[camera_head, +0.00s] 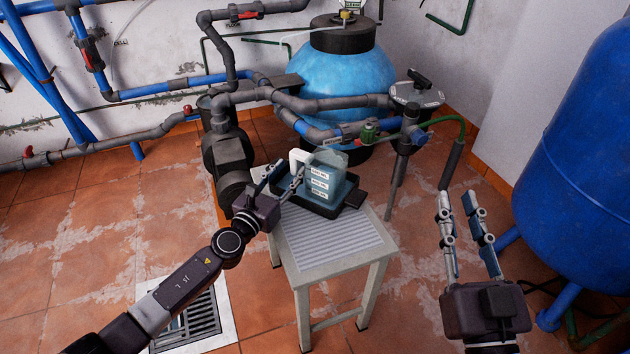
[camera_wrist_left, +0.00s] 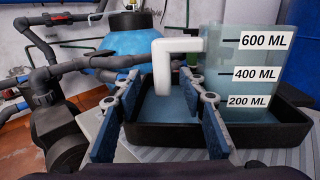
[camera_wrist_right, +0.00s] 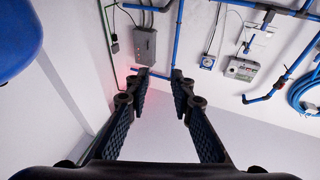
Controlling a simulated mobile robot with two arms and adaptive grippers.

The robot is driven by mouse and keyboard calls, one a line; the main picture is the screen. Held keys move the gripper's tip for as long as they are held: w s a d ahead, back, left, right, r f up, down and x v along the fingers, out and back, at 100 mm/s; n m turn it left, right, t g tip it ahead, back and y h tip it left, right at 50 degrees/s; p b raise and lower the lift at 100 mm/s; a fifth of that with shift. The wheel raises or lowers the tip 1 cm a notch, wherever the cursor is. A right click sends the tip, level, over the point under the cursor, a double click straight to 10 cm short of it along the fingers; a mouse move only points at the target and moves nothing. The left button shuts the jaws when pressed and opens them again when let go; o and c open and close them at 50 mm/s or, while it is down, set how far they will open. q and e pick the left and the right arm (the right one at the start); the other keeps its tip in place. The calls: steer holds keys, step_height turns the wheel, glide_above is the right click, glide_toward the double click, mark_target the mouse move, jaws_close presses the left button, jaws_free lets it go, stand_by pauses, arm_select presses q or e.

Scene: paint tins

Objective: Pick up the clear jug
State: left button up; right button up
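The clear jug (camera_head: 327,179) stands upright in a black tray (camera_head: 318,208) on a small stool (camera_head: 334,250). It holds bluish liquid and has volume labels and a white handle (camera_head: 297,158). In the left wrist view the jug (camera_wrist_left: 250,85) is right of centre and its white handle (camera_wrist_left: 165,75) stands just beyond my open fingers. My left gripper (camera_head: 283,178) is open at the jug's handle side; whether a finger touches the handle I cannot tell. It also shows in the left wrist view (camera_wrist_left: 168,105). My right gripper (camera_head: 464,208) is open and empty, pointing up, right of the stool.
A blue round tank (camera_head: 342,75) with grey pipes (camera_head: 320,103) stands behind the stool. A large blue tank (camera_head: 585,150) is at the right. A floor drain (camera_head: 195,318) lies lower left. The stool's ridged front top is clear.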

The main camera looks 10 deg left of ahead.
arm_select(q)
steer(key=shift+w+d+f, duration=0.1)
steer(key=shift+w, duration=0.55)
jaws_close()
arm_select(e)
steer(key=shift+s+r, duration=0.1)
steer(key=shift+r, duration=0.35)
